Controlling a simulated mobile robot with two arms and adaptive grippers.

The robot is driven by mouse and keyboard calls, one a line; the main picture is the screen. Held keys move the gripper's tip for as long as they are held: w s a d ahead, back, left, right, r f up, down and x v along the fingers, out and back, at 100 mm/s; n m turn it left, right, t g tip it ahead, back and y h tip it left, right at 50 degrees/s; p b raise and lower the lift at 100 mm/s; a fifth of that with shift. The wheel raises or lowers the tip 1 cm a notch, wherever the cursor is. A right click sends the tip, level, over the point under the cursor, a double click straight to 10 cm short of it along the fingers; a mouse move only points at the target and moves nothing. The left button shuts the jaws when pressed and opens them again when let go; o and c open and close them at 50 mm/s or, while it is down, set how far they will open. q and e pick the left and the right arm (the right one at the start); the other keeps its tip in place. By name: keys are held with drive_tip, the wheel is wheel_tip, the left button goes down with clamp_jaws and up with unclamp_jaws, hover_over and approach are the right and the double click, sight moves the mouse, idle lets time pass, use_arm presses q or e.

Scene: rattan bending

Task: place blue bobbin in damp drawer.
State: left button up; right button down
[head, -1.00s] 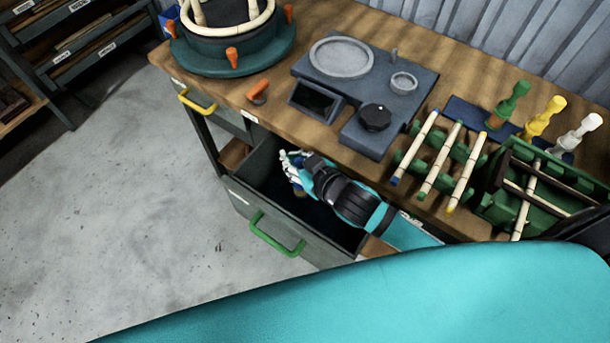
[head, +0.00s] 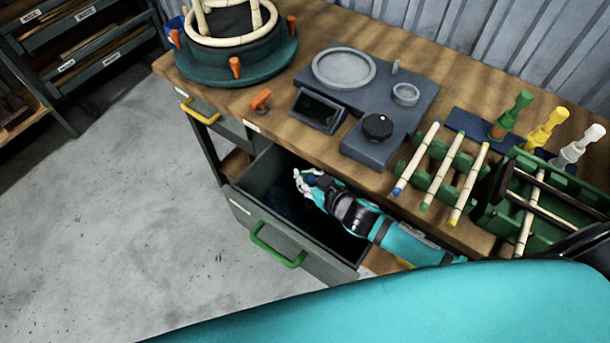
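My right gripper (head: 302,182) is inside the open drawer with the green handle (head: 277,246), over its dark blue floor near the back wall. A small blue piece, which looks like the end of the blue bobbin (head: 311,180), shows at the pale fingers. The fingers seem closed around it; the rest of the bobbin is hidden by the hand. I cannot tell whether it touches the drawer floor. My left gripper is not in view.
Green (head: 513,114), yellow (head: 546,123) and white (head: 581,145) bobbins stand on the bench. A rack of rattan sticks (head: 440,172), a grey device (head: 377,128) and a round former (head: 236,62) are also there. A closed drawer with a yellow handle (head: 200,112) is at left.

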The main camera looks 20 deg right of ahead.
sight(314, 184)
drive_tip(key=shift+f, duration=0.15)
drive_tip(key=c, duration=1.4)
unclamp_jaws()
drive_tip(key=shift+r, duration=0.25)
drive_tip(key=v, duration=0.6)
drive_tip(key=shift+s+d, duration=0.1)
drive_tip(key=shift+s, duration=0.15)
drive_tip(key=shift+s+d+r, duration=0.15)
drive_tip(key=shift+s+r, duration=0.1)
drive_tip(key=shift+s, duration=0.15)
